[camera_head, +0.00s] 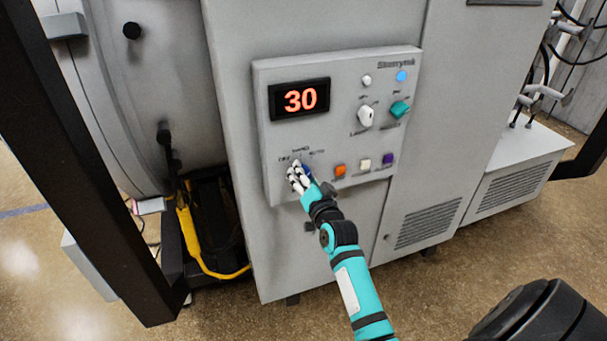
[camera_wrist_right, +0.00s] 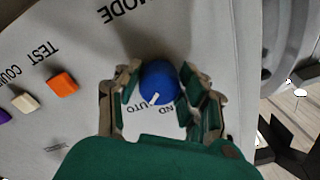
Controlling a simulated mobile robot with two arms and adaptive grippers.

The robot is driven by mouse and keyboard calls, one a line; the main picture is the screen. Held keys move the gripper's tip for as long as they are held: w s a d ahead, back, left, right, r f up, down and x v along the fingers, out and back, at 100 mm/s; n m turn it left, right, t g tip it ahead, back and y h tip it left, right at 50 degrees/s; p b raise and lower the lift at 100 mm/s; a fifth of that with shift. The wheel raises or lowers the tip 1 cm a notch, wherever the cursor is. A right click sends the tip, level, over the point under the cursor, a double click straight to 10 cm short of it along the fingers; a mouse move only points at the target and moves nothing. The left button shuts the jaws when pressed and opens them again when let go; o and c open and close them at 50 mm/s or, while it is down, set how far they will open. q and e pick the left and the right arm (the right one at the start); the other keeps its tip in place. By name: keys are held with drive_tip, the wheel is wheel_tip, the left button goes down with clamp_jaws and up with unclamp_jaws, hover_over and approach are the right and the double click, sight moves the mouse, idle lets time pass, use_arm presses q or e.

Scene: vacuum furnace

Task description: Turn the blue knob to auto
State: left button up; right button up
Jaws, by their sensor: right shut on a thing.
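The blue knob (camera_wrist_right: 158,81) is on the grey control panel (camera_head: 335,100). My right gripper (camera_head: 299,177) is at the panel's lower left and hides most of the knob in the head view. In the right wrist view, the fingers of my right gripper (camera_wrist_right: 159,94) are closed on the knob from both sides. The knob's white mark points down and slightly left there, between the partly hidden HAND and AUTO labels. In the head view, OFF, HAND and AUTO are printed above the knob. My left gripper is not in view.
Orange (camera_head: 340,170), white (camera_head: 364,164) and purple (camera_head: 388,159) buttons sit right of the knob. A white knob (camera_head: 366,116) and a teal knob (camera_head: 400,108) are higher up. The display (camera_head: 300,100) reads 30.

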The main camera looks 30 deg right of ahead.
idle(0.3)
drive_tip(key=o, duration=1.2)
drive_tip(key=shift+s, duration=0.15)
drive_tip(key=v, duration=1.1)
drive_tip(key=shift+s, duration=0.35)
